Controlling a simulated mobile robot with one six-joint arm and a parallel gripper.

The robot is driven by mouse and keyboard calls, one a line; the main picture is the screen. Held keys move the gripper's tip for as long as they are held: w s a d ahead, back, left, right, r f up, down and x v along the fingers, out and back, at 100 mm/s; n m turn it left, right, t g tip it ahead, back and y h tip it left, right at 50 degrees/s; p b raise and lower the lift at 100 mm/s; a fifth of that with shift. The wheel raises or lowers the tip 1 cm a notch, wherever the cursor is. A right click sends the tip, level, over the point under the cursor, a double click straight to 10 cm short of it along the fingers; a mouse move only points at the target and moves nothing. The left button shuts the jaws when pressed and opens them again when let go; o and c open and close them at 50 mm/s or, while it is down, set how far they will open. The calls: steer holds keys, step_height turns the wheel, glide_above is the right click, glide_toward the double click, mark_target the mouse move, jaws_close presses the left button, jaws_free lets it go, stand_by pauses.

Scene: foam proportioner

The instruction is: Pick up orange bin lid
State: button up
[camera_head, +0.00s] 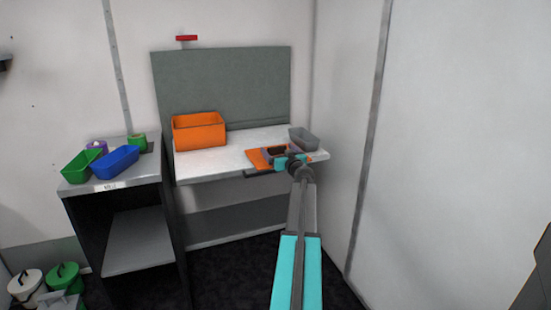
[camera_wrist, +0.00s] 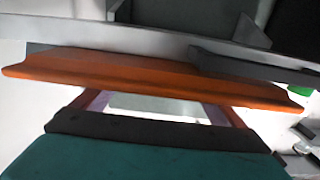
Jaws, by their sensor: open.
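The orange bin lid (camera_head: 256,158) is a flat orange piece on the white table, near its front edge, partly hidden by my gripper. In the wrist view the lid (camera_wrist: 150,76) is a wide orange strip with a raised lip, crossing the picture just beyond my fingers. My gripper (camera_head: 278,152) is open and over or beside the lid's right part in the head view. In the wrist view my gripper (camera_wrist: 165,102) has its two fingers apart, reaching to the lid's near edge. I cannot tell whether they touch it.
An open orange bin (camera_head: 198,132) stands at the table's left. A grey bin (camera_head: 304,139) stands close to my gripper at the right. A side cabinet (camera_head: 112,187) holds green and blue bins. A wall (camera_head: 345,130) bounds the right side.

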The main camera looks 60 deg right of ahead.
steer(key=c, duration=1.2)
steer(key=shift+r, duration=0.2)
steer(key=shift+r+p, duration=0.9)
steer(key=shift+r, duration=0.55)
steer(key=shift+s+a+r, duration=0.1)
steer(key=shift+r, duration=0.15)
steer(key=w+a+r+p+v, duration=0.1)
steer(key=p+v, duration=0.2)
steer(key=v, duration=1.2)
steer(key=shift+s+a, duration=0.2)
steer(key=shift+a, duration=0.25)
steer(key=shift+r, duration=0.15)
